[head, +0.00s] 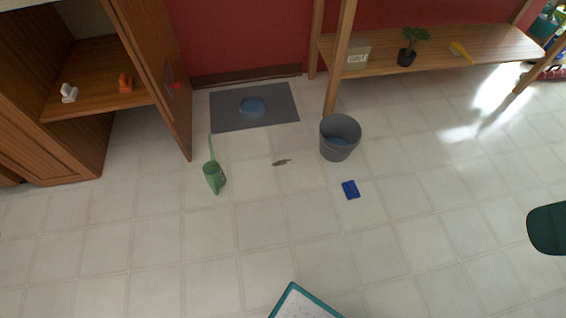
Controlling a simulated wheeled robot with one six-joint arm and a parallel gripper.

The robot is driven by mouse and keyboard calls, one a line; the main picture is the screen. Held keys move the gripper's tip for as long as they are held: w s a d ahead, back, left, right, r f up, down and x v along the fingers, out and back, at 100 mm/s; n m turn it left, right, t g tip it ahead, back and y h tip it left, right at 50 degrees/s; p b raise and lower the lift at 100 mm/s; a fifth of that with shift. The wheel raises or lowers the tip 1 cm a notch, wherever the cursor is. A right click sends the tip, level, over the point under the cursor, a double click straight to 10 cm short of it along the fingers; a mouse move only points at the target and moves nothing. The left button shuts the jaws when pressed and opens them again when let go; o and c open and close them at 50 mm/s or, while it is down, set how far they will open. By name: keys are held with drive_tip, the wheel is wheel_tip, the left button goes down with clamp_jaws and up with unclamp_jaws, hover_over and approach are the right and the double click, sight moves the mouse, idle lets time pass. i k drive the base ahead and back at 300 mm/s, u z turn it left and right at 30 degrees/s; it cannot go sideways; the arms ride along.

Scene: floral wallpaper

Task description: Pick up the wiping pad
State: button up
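A small dark blue pad (350,189), which looks like the wiping pad, lies flat on the tiled floor right of the middle. It lies just below a grey bucket (336,150) in the picture, apart from it, with bare floor around it. My gripper is not in view.
A green pitcher-like container (214,176), a small brownish item (282,162) and a grey mat (225,113) with a blue round thing lie left of the bucket. An open wooden cabinet (80,100) stands left, a wooden shelf (430,65) at the back. Floor in front is mostly clear.

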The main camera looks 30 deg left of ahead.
sight(351, 192)
drive_tip(key=z, duration=0.9)
drive_tip(key=i, duration=1.4)
drive_tip(key=u, duration=2.95)
